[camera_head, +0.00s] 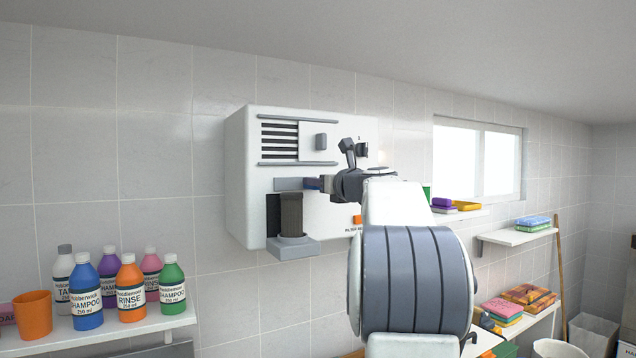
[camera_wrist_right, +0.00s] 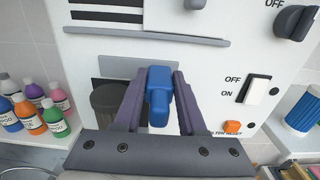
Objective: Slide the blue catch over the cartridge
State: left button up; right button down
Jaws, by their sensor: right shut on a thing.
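The blue catch (camera_head: 312,183) is on the front of the white wall unit (camera_head: 246,170), at the right end of a grey strip (camera_head: 288,184). The dark ribbed cartridge (camera_head: 291,214) stands upright in a grey holder (camera_head: 292,247), below and left of the catch. In the right wrist view the cartridge (camera_wrist_right: 106,98) is partly hidden by the left finger. My right gripper (camera_head: 322,184) is shut on the blue catch, which also shows between its fingers in the wrist view (camera_wrist_right: 159,92). The catch is beside the cartridge's top, not above it. My left gripper is not in view.
The unit's front has grey vent rails (camera_head: 298,163), a dark knob (camera_wrist_right: 294,20), a white rocker switch (camera_wrist_right: 255,91) and an orange button (camera_wrist_right: 232,127). Several bottles (camera_head: 131,288) and an orange cup (camera_head: 33,315) stand on a shelf at the left. Another shelf (camera_head: 516,236) is at the right.

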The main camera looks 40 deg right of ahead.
aim_at(294, 194)
dwell(0.4)
jog(key=a, duration=0.2)
jog(key=w+a, duration=0.1)
jog(key=a, duration=0.1)
jog(key=a+b, duration=0.1)
jog(key=a, duration=0.1)
jog(key=shift+w+a, duration=0.1)
jog(key=shift+w, duration=0.15)
jog(key=shift+f, duration=0.1)
jog(key=c, duration=0.8)
grip_release()
jog(key=shift+o, duration=0.2)
jog(key=shift+a, duration=0.15)
